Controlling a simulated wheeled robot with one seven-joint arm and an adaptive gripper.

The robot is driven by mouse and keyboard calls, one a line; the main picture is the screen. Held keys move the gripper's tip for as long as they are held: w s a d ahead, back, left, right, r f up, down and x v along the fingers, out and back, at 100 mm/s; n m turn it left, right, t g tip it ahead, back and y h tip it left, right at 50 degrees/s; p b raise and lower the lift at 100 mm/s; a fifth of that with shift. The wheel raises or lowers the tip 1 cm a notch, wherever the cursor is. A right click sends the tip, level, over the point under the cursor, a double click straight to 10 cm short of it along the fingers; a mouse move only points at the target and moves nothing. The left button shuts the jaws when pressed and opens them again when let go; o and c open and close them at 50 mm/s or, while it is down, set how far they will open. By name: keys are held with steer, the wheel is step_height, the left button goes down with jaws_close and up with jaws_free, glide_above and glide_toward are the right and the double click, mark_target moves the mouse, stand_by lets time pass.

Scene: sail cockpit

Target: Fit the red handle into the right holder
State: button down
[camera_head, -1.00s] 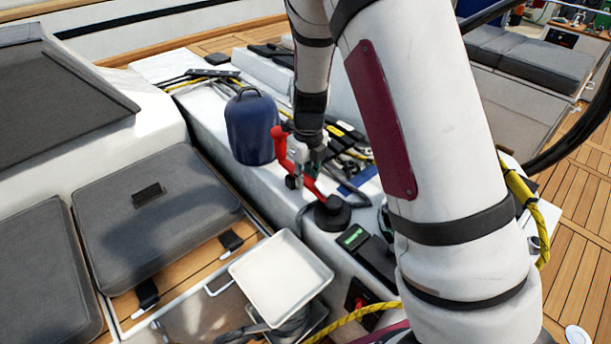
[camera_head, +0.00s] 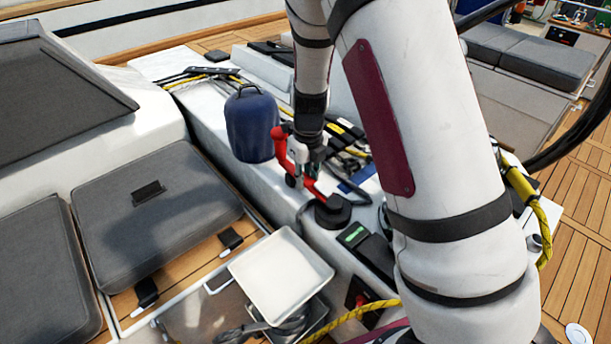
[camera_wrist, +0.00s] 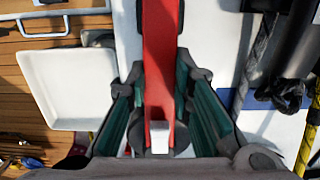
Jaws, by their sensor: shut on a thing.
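The red handle (camera_head: 283,151) is held slanting in the head view, its knobbed end up and left, its other end low and right. My gripper (camera_head: 303,166) is shut on it. In the wrist view the red handle (camera_wrist: 160,45) runs up the middle between the teal fingers of my gripper (camera_wrist: 160,92). A round black holder (camera_head: 333,214) stands on the white console, just below and right of the handle's lower end. I cannot tell whether they touch. No second holder is clearly visible; my arm covers part of the console.
A dark blue rounded container (camera_head: 251,126) stands just left of the handle. A white tray (camera_head: 262,295) is in front, also in the wrist view (camera_wrist: 70,88). Straps and tools (camera_head: 345,135) lie behind. A black device with a green display (camera_head: 355,236) sits right of the holder.

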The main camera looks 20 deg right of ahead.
steer(key=c, duration=0.9)
jaws_free()
steer(key=shift+o, duration=0.2)
steer(key=shift+r+p, duration=3.6)
steer(key=shift+r, duration=0.95)
